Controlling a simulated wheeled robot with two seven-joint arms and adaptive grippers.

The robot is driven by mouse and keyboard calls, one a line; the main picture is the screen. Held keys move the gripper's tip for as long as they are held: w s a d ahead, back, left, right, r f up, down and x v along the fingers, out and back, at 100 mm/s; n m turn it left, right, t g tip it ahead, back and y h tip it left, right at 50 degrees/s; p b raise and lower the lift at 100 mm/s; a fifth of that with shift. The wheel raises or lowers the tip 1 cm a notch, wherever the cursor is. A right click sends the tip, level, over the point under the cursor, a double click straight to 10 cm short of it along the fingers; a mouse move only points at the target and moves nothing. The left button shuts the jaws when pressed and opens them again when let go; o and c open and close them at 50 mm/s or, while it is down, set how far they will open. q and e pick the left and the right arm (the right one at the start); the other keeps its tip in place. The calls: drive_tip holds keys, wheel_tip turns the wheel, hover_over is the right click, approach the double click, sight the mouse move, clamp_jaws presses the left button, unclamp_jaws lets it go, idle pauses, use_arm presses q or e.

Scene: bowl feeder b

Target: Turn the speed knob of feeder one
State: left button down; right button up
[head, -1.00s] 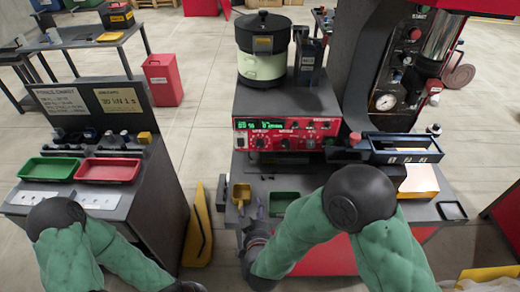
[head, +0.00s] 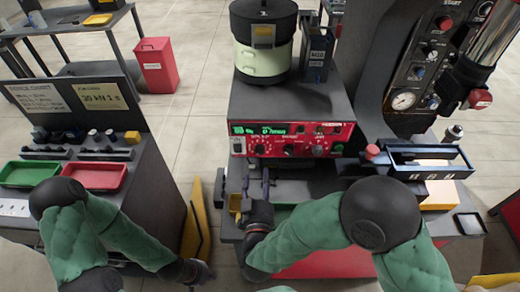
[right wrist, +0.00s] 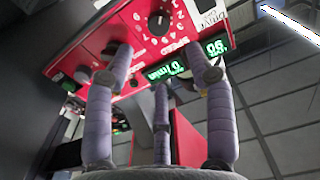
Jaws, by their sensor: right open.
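The feeder's control box has a red front panel (head: 290,139) with green displays and several dark knobs, including a left knob (head: 259,148) and a middle knob (head: 288,150). Which label belongs to feeder one is too small to read. My right gripper (head: 258,182) is upright below the panel's left part, open and empty. In the right wrist view its fingers (right wrist: 160,78) are spread in front of the panel. A black knob (right wrist: 159,23) with a number scale lies beyond the fingertips, apart from them. My left gripper (head: 200,270) is low at the left; its fingers are unclear.
The feeder bowl (head: 263,45) stands on the control box. Red and green trays (head: 95,177) lie on the left bench.

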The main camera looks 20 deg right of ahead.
sight(260, 152)
drive_tip(key=b+x, duration=0.2)
drive_tip(key=x, duration=0.8)
clamp_jaws()
